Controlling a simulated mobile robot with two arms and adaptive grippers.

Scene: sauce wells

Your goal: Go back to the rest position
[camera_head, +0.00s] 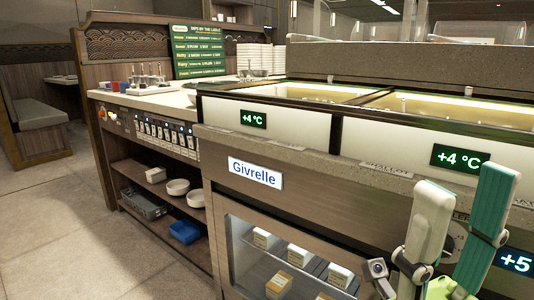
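My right arm rises at the lower right of the head view, with white and teal parts in front of the counter. Only a small part of my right gripper (379,274) shows at the bottom edge, as a grey piece beside the arm. Its fingertips are not clear, so I cannot tell whether it is open or shut. No held object shows there. My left gripper and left arm are out of the picture.
A chilled counter (300,205) with a Givrelle sign (255,173) stands close in front, with glass guards on top. A sauce counter (150,97) with a green menu board (198,52) runs to the left. Open floor (60,220) lies at the left.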

